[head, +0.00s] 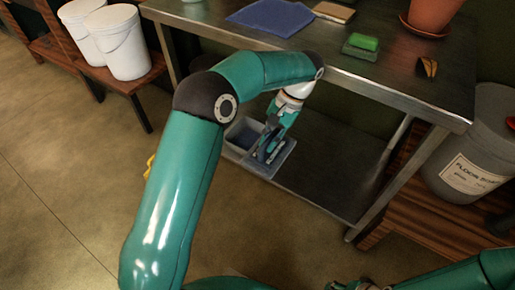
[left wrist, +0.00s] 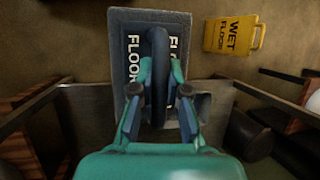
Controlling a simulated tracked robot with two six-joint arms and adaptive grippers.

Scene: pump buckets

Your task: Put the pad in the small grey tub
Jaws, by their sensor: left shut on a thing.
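The pad is a dark grey block (left wrist: 120,45) with a lighter rim, white FLOOR lettering and an arched dark handle (left wrist: 157,70). My left gripper (left wrist: 158,90) is shut on that handle, one finger on each side. In the head view my left gripper (head: 270,142) and the pad (head: 284,155) are low by the table's lower shelf. The small grey tub (head: 240,134) is open, with the pad overlapping its right part. I cannot tell whether the pad is above or touching it. A grey piece of it seems to show beside the pad in the left wrist view. My right gripper (head: 350,286) is cut off by the bottom edge.
A steel table (head: 375,88) stands above, holding a blue cloth (head: 270,17), a green sponge (head: 362,42) and a clay pot (head: 434,14). White buckets (head: 124,45) stand left, a grey bin (head: 478,150) right. A yellow wet-floor sign (left wrist: 231,35) is on the floor.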

